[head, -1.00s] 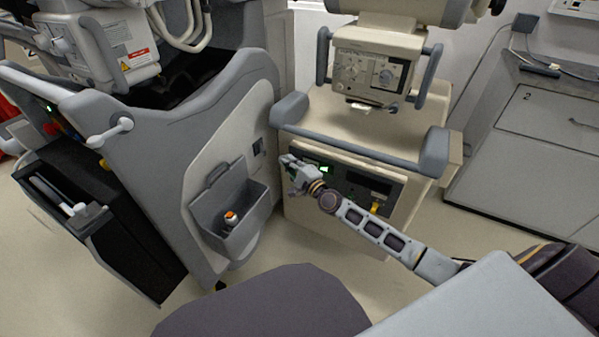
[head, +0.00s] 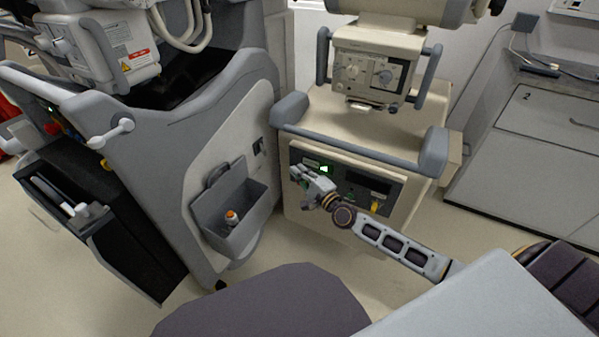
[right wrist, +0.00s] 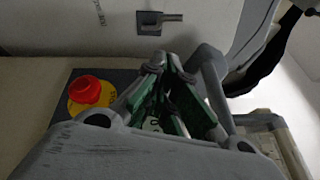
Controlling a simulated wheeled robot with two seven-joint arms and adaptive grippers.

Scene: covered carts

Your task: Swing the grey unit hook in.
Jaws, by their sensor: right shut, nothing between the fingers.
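The grey unit (head: 222,130) stands left of the beige cart in the head view. Its small hook (head: 258,147) sits on a dark plate high on its side panel, too small there to tell its angle. In the right wrist view, a grey metal hook (right wrist: 172,18) sticks out sideways from a dark square plate; it looks like the same one. My right gripper (head: 296,173) is shut and empty, right of and below the hook in the head view, in front of the beige cart. Its fingertips (right wrist: 164,62) are apart from the hook. My left gripper is out of view.
The beige cart (head: 330,225) with its rail and front panel stands close to my right gripper. A grey bin (head: 205,215) hangs below the hook. A red button (right wrist: 85,90) shows in the wrist view. Open floor lies between bin and cart.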

